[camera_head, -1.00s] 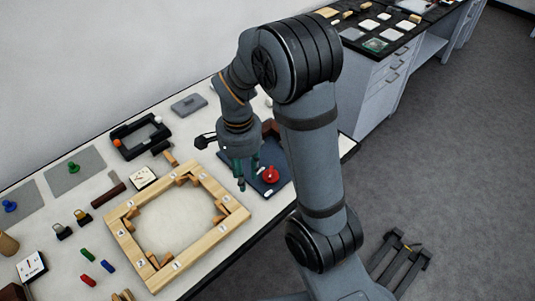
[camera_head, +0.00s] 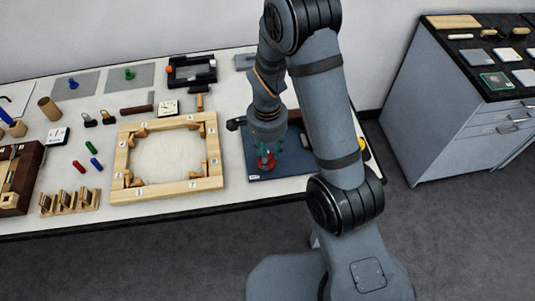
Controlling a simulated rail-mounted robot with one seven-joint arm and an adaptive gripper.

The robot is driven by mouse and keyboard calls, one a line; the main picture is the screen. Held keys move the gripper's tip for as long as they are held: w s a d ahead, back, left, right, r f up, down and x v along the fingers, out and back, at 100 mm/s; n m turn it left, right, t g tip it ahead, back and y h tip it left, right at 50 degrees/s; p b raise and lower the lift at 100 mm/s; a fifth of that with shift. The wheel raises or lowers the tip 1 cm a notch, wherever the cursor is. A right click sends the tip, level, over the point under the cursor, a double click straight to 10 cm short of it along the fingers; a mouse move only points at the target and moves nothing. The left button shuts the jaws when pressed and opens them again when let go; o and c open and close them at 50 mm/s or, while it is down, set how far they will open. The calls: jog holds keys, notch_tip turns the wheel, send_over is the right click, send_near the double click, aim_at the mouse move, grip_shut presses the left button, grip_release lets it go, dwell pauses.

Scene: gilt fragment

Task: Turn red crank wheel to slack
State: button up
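The red crank wheel (camera_head: 265,164) sits on a dark blue board (camera_head: 285,171) on the white table, right of the wooden frame. My gripper (camera_head: 265,160) points down directly over the wheel, with its green fingers at or around it. The fingers and the wheel overlap in the view, so I cannot tell whether they touch or how far the fingers are closed. My arm hides part of the board.
A wooden frame (camera_head: 120,165) with numbered tags lies left of the board. A black tray (camera_head: 191,84), a hammer-like tool (camera_head: 200,91) and a small dial box (camera_head: 168,107) lie behind it. A grey cabinet (camera_head: 435,130) stands at the right, past a gap.

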jog(key=shift+f, duration=0.45)
jog(key=c, duration=0.8)
grip_shut()
